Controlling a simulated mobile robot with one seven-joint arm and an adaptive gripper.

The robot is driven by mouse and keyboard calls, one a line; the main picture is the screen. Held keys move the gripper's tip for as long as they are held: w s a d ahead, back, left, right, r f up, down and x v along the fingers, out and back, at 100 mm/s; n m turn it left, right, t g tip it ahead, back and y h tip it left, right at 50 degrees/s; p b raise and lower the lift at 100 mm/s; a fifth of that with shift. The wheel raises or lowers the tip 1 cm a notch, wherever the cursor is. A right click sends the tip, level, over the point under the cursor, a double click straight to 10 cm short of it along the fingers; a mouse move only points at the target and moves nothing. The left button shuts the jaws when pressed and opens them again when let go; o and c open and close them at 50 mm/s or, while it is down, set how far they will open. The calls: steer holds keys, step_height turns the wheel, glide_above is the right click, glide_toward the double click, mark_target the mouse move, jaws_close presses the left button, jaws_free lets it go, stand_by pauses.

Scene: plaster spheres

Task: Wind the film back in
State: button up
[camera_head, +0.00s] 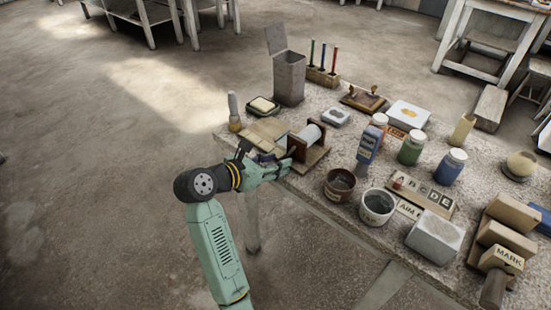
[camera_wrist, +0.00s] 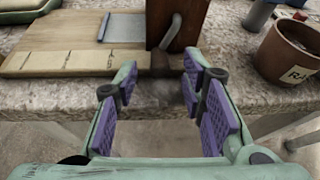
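A wooden winder with a pale film roll (camera_head: 309,134) stands at the near left of the stone-topped table. In the wrist view its dark wooden upright (camera_wrist: 160,20) carries a grey crank (camera_wrist: 171,34), with a brown knob (camera_wrist: 160,64) at the bottom. A grey film strip (camera_wrist: 122,27) lies on the light wooden board (camera_wrist: 60,62) to the left. My gripper (camera_wrist: 158,88) is open and empty at the table's front edge. The knob is just ahead, between the fingertips in the picture; contact is not visible. My gripper (camera_head: 280,168) also shows beside the winder in the head view.
A brown pot (camera_wrist: 290,50) stands to the right of the winder, with a white-rimmed pot (camera_head: 377,206) beyond. A tall grey box (camera_head: 289,78), bottles (camera_head: 411,148) and wooden blocks (camera_head: 505,235) crowd the table. Floor to the left is clear.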

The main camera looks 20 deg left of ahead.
steer(key=shift+w+d+f, duration=0.1)
steer(key=shift+w+f, duration=0.05)
steer(key=shift+w, duration=0.05)
steer(key=shift+c, duration=0.4)
jaws_close()
